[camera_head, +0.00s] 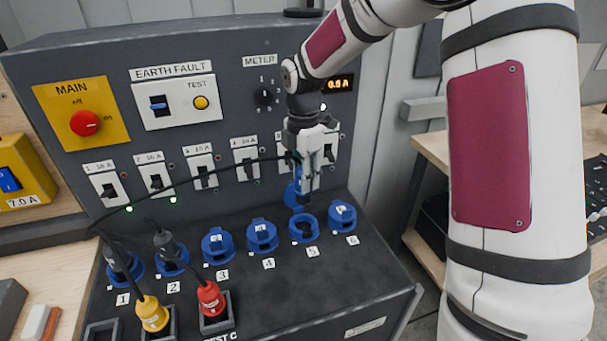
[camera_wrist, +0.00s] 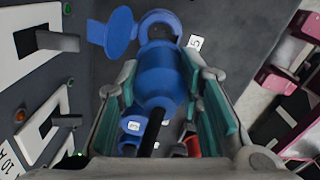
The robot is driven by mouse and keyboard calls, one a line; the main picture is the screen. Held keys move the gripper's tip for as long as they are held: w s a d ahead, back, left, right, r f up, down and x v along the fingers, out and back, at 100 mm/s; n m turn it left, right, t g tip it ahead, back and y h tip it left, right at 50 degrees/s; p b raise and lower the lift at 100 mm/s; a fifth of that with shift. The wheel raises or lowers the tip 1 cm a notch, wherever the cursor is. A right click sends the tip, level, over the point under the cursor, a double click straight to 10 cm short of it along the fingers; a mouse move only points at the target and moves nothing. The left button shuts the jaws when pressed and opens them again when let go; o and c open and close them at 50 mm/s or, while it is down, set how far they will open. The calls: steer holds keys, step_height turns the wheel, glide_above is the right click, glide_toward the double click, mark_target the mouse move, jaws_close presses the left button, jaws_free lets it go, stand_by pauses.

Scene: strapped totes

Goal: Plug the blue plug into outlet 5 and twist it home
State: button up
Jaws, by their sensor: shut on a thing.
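My gripper (camera_head: 307,180) is shut on the blue plug (camera_head: 299,193) and holds it pointing down over outlet 5 (camera_head: 303,230). In the wrist view the blue plug (camera_wrist: 162,75) sits between the two teal finger pads, with its black cable (camera_wrist: 151,130) coming toward the camera. Outlet 5 shows beyond the plug's nose (camera_wrist: 160,20), its round lid (camera_wrist: 112,32) swung open. The label 5 (camera_wrist: 195,43) lies beside it.
Outlets 3 (camera_head: 218,246), 4 (camera_head: 262,237) and 6 (camera_head: 342,217) have their lids down. Dark plugs stand in outlets 1 (camera_head: 120,265) and 2 (camera_head: 170,258). A yellow plug (camera_head: 152,314) and a red plug (camera_head: 211,299) stand in front holders. A switch panel rises behind; the plug's cable runs left across it.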

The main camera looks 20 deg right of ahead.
mark_target(304, 198)
steer(key=shift+f+b, duration=1.15)
steer(key=shift+f, duration=2.35)
steer(key=shift+f+b, duration=0.7)
steer(key=shift+f, duration=1.35)
steer(key=shift+m, duration=1.5)
steer(key=shift+m, duration=1.4)
jaws_close()
steer(key=shift+a, duration=0.1)
